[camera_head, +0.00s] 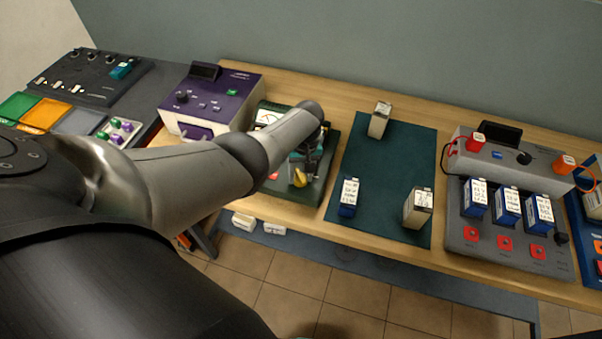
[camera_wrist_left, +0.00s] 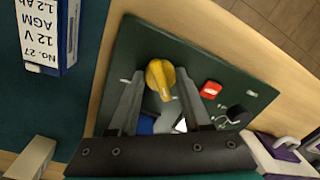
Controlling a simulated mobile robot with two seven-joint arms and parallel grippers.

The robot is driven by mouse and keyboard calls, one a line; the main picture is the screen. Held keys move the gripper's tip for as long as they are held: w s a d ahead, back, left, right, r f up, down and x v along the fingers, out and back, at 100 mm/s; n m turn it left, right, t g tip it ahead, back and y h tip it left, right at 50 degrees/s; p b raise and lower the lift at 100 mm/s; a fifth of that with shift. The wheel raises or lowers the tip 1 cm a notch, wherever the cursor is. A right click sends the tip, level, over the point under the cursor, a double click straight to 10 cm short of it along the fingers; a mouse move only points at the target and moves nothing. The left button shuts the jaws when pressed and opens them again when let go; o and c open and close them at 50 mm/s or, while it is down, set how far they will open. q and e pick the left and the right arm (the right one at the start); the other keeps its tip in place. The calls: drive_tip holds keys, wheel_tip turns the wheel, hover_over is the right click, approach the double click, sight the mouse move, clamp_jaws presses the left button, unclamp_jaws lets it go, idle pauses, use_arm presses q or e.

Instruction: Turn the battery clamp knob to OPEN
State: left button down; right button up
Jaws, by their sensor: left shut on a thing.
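The yellow clamp knob (camera_head: 299,178) sits on a dark green tester board (camera_head: 318,188) on the wooden bench. In the left wrist view the knob (camera_wrist_left: 161,78) shows between the fingertips, on the green panel (camera_wrist_left: 133,55). My left gripper (camera_head: 302,168) reaches down over the board and is shut on the knob; its two fingers show in the left wrist view (camera_wrist_left: 160,84). A blue and white part below the knob is partly hidden between the fingers. I cannot read an OPEN mark near the knob. My right gripper is in neither view.
A red switch (camera_wrist_left: 210,89) and a black knob (camera_wrist_left: 237,115) are beside the yellow knob. A purple device (camera_head: 215,97) stands left of the board. A teal mat (camera_head: 385,165) with several batteries lies right of it. A grey charger (camera_head: 505,225) holds blue batteries farther right.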

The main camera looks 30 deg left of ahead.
use_arm(q)
drive_tip(key=shift+w+r+n, duration=0.1)
drive_tip(key=shift+n, duration=0.4)
drive_tip(key=c, duration=0.6)
unclamp_jaws()
wheel_tip(320, 180, up, 8)
drive_tip(key=p, duration=0.4)
drive_tip(key=shift+w+d+p, duration=0.15)
drive_tip(key=shift+p, duration=0.2)
wheel_tip(320, 180, up, 7)
hover_over(305, 177)
drive_tip(key=shift+r, duration=0.1)
